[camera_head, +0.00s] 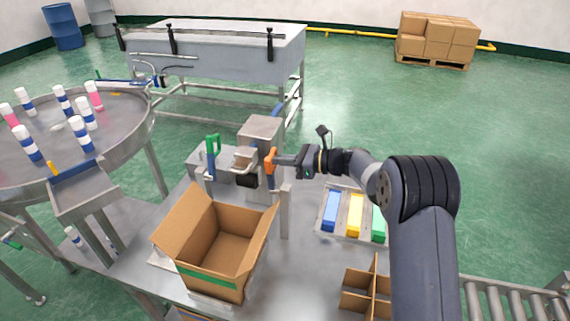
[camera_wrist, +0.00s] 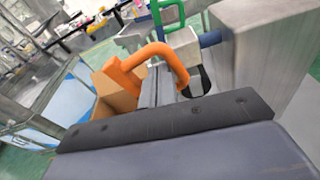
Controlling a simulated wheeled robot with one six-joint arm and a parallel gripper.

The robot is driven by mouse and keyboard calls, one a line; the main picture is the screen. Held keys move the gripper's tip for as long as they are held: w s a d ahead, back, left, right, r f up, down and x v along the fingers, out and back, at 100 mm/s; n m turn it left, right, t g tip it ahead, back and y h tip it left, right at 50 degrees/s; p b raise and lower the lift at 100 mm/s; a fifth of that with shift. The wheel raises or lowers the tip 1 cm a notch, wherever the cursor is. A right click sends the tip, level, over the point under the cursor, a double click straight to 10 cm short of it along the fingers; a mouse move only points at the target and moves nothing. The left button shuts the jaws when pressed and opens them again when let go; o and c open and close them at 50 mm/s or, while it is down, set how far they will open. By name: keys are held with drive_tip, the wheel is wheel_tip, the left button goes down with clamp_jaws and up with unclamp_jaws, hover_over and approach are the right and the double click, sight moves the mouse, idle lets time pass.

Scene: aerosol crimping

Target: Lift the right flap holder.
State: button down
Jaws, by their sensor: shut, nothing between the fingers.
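The right flap holder has an orange handle (camera_head: 270,163) and stands at the right side of the station behind the open cardboard box. In the wrist view the orange handle (camera_wrist: 143,57) is a bent loop right in front of my fingers. My gripper (camera_head: 281,159) reaches in from the right and is at the handle. In the wrist view my gripper (camera_wrist: 163,84) is shut and empty, with its narrow fingertips beside or within the loop. I cannot tell whether they touch it. The left flap holder has a green handle (camera_head: 212,143), also seen in the wrist view (camera_wrist: 170,14).
The open cardboard box (camera_head: 213,281) stands in front of the holders. A grey metal block (camera_head: 262,129) rises behind them. Blue, yellow and green items (camera_head: 355,214) lie in a tray to the right. A cardboard divider (camera_head: 367,290) is at the front. A round table (camera_head: 125,135) with bottles is at left.

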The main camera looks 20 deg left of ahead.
drive_tip(key=shift+w+f+m+g+p, duration=0.15)
drive_tip(key=shift+w+f+m+p, duration=0.1)
drive_tip(key=shift+w+m+p, duration=0.35)
drive_tip(key=shift+w+f+m+g+p, duration=0.2)
drive_tip(key=shift+w+f+m+p, duration=0.1)
drive_tip(key=shift+w+m, duration=0.5)
drive_tip(key=shift+w+f+m+g+p, duration=0.2)
drive_tip(key=shift+w+m+p, duration=0.25)
drive_tip(key=shift+w+m, duration=0.25)
drive_tip(key=b+v, duration=0.3)
drive_tip(key=v, duration=0.7)
drive_tip(key=shift+d, duration=0.35)
drive_tip(key=shift+a+r, duration=0.1)
drive_tip(key=shift+r, duration=0.05)
drive_tip(key=p+x, duration=0.2)
drive_tip(key=x, duration=0.7)
